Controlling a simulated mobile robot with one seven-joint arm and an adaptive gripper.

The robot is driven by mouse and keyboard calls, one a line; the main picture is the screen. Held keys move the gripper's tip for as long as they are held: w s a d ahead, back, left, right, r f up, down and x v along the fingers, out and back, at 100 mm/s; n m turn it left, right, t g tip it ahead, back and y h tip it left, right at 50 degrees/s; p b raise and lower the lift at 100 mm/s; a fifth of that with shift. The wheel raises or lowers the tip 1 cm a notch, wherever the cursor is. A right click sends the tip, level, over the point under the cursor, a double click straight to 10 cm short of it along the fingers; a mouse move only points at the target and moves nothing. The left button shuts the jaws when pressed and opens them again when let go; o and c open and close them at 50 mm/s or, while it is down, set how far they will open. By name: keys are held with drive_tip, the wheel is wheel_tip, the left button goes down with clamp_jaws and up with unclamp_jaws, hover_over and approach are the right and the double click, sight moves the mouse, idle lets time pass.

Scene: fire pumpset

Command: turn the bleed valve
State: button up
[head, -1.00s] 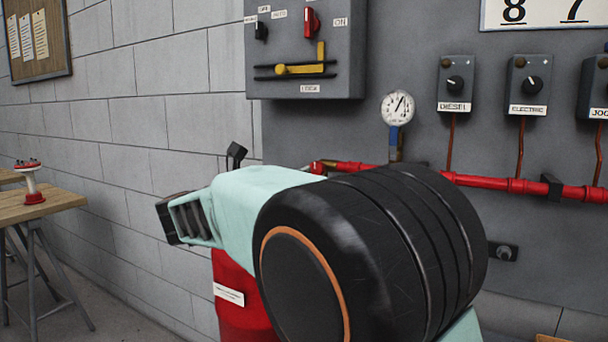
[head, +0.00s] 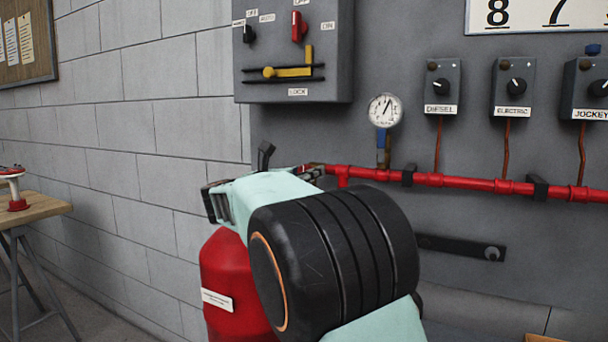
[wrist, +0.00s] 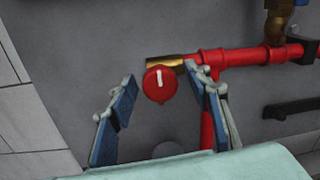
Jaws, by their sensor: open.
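The bleed valve (wrist: 160,84) shows in the wrist view as a round red knob with a white mark, on a brass fitting at the left end of the red pipe. My gripper (wrist: 163,90) is open, with its two blue-padded fingers on either side of the knob in the picture. I cannot tell how far the fingertips are from the knob in depth. In the head view my wrist and arm hide the knob, and only part of the gripper shows near the pipe's end.
The red pipe (head: 455,180) runs along the grey panel, with a pressure gauge (head: 384,111) above it. A control box (head: 293,52) with a yellow lever hangs above my gripper. A red cylinder (head: 228,280) stands below. A wooden table (head: 42,208) is at the left.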

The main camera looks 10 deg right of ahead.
drive_tip(key=c, duration=1.2)
drive_tip(key=shift+o, duration=0.2)
